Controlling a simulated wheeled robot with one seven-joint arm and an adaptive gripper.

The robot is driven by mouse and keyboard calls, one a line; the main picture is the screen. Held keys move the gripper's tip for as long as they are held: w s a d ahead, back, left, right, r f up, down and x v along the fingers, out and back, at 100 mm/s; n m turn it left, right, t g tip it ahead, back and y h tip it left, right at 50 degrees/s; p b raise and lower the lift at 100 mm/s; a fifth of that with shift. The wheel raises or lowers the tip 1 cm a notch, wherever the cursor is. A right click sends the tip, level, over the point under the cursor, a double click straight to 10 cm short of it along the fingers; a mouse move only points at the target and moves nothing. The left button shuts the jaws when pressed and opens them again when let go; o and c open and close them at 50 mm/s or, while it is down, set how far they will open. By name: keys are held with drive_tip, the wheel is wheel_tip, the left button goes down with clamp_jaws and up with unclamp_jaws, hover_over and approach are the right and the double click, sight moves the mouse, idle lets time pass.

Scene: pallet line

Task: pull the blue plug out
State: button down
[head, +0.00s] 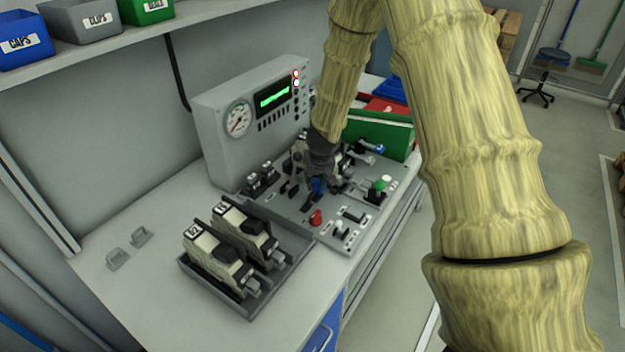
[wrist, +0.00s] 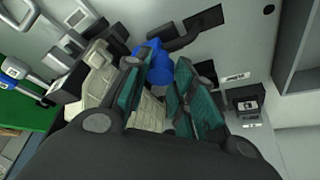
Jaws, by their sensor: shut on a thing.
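The blue plug (head: 318,185) is at the middle of the grey control board (head: 280,207), under my gripper (head: 322,180). In the wrist view the blue plug (wrist: 158,64) sits between the teal pads of my gripper (wrist: 165,82). The fingers are shut on it. Dark slots and a black part show beside the plug in the wrist view. Whether the plug is seated in a socket is hidden by the fingers.
A red knob (head: 316,218), a green button (head: 380,185) and a blue-ended lever (head: 372,147) stand around the gripper. A gauge panel (head: 215,105) rises behind. A tray (head: 240,308) with two devices lies in front; a green bin (head: 400,138) is at right.

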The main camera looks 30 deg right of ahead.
drive_tip(key=shift+s+a+f, duration=0.1)
drive_tip(key=shift+a, duration=0.1)
drive_tip(key=c, duration=1.5)
unclamp_jaws()
drive_tip(key=shift+o, duration=0.2)
drive_tip(key=v, duration=1.2)
drive_tip(key=shift+a, duration=0.1)
